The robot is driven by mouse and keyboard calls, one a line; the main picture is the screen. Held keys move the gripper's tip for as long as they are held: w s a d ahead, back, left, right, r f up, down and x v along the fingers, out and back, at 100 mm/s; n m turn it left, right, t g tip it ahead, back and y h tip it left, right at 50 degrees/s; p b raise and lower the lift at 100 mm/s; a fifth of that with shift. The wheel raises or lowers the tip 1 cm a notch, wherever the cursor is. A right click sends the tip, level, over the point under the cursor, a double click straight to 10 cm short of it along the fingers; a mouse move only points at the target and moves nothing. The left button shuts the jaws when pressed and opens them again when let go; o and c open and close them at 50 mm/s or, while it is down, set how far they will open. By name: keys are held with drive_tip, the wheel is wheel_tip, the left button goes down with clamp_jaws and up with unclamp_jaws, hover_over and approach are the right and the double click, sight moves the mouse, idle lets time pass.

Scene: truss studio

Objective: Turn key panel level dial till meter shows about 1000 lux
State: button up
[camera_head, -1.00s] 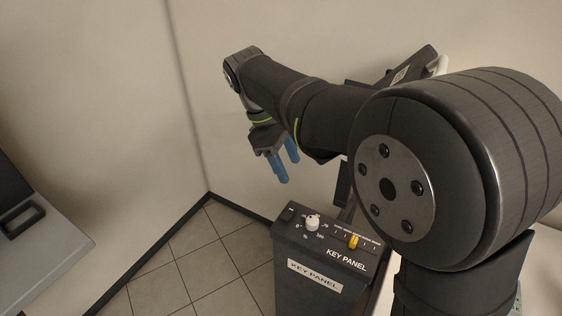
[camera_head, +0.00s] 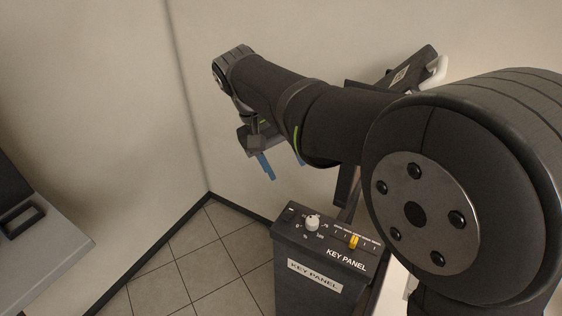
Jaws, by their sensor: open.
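The key panel (camera_head: 283,252) is a dark box labelled KEY PANEL, standing low at the centre. Its white round dial (camera_head: 312,223) sits on the top face, with small scale marks around it. My gripper (camera_head: 267,165) is open and empty, above and to the left of the dial and clear of it. One blue finger shows plainly; the other is mostly hidden by the arm. No meter reading can be made out.
A yellow slider (camera_head: 354,241) sits on the panel right of the dial. A grey case (camera_head: 40,235) with a black handle stands at the left. Tiled floor (camera_head: 190,265) between them is clear. Walls meet in a corner behind.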

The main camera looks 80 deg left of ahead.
drive_tip(key=m, duration=0.5)
drive_tip(key=d+m, duration=0.1)
drive_tip(key=m, duration=0.2)
drive_tip(key=shift+s+r+m+y, duration=0.3)
drive_tip(key=shift+s, duration=0.05)
drive_tip(key=n, duration=2)
approach(312, 220)
drive_tip(key=shift+h, duration=0.4)
drive_tip(key=x, duration=0.9)
drive_tip(key=shift+a, duration=0.4)
drive_tip(key=c, duration=1)
